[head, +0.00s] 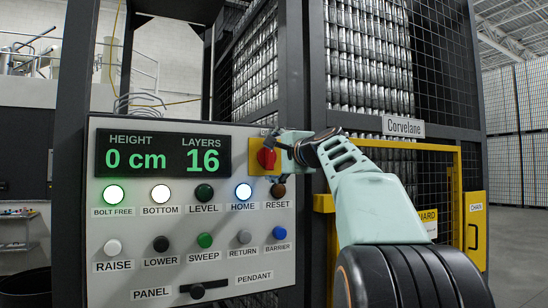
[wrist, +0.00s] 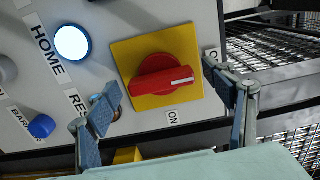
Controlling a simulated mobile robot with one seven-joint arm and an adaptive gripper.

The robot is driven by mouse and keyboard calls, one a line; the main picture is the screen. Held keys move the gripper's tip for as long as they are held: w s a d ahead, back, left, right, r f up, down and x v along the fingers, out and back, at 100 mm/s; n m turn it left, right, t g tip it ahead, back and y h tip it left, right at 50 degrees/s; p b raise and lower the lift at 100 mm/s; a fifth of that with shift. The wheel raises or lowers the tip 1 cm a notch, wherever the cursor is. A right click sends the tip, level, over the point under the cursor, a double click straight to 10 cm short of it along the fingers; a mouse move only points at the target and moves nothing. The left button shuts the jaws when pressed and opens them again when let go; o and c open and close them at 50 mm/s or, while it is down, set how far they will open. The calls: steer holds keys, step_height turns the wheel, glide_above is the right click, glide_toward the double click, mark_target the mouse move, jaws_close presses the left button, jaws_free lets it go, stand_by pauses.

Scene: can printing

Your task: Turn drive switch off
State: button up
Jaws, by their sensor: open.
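The drive switch is a red rotary knob (wrist: 160,80) on a yellow square plate (wrist: 128,52). It also shows in the head view as a red knob (head: 266,158), partly covered by my gripper (head: 284,152). In the wrist view the white mark on the knob points right and slightly up, toward a label (wrist: 213,54) starting with O that a finger partly hides.
The control panel (head: 195,270) has several buttons and a display reading 0 cm and 16 layers. The lit HOME button (wrist: 72,43), RESET label and blue BARRIER button (wrist: 41,126) lie left of the switch. A mesh cage with stacked cans stands behind; a yellow frame (head: 455,200) is at right.

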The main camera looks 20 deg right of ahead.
steer(key=s, duration=1.2)
steer(key=shift+d, duration=0.2)
